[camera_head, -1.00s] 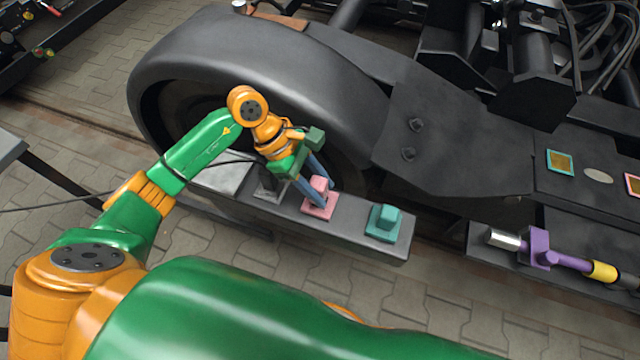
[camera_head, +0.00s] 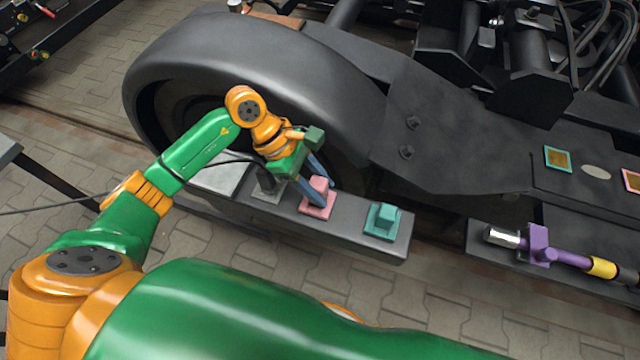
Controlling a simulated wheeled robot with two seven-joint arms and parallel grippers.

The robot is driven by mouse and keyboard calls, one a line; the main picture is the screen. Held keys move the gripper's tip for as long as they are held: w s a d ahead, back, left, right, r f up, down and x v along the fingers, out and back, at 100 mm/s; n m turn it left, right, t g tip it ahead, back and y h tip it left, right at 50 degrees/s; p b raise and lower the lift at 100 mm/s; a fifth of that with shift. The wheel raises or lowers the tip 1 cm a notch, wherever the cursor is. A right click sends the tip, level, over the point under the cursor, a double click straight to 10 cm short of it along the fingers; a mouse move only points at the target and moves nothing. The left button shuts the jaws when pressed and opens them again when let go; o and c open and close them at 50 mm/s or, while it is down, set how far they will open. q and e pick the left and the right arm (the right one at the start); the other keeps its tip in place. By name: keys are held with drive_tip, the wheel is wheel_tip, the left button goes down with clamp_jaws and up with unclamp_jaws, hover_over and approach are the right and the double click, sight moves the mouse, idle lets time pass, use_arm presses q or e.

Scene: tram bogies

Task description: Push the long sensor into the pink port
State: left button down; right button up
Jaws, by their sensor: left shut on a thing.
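My left gripper (camera_head: 319,189) points down at the grey shelf beside the big wheel. Its two blue fingers are on either side of a small pink block (camera_head: 318,183), and it is shut on it. The block is at a square pink plate (camera_head: 316,211) on the shelf. A pink-framed square (camera_head: 632,180) is cut off at the right edge. A long purple piece (camera_head: 568,260) with a silver end and a yellow band lies at the lower right. I cannot tell which piece is the long sensor. My right gripper is not in view.
A teal block on a teal plate (camera_head: 381,220) sits on the shelf (camera_head: 345,232), right of the pink one. A dark upright piece (camera_head: 267,182) stands left of it. The black wheel (camera_head: 250,60) rises close behind. A teal-framed square (camera_head: 558,159) is on the bogie.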

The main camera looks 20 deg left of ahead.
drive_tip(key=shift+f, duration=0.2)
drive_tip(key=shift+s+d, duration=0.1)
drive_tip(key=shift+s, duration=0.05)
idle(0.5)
use_arm(q)
drive_tip(key=shift+b, duration=0.35)
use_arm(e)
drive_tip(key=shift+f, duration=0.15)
use_arm(q)
drive_tip(key=shift+f+b, duration=0.45)
drive_tip(key=shift+b, duration=0.05)
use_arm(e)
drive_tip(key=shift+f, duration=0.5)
use_arm(q)
drive_tip(key=shift+c, duration=1.8)
unclamp_jaws()
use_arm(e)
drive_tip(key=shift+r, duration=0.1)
use_arm(q)
drive_tip(key=p+v, duration=0.1)
drive_tip(key=v, duration=0.6)
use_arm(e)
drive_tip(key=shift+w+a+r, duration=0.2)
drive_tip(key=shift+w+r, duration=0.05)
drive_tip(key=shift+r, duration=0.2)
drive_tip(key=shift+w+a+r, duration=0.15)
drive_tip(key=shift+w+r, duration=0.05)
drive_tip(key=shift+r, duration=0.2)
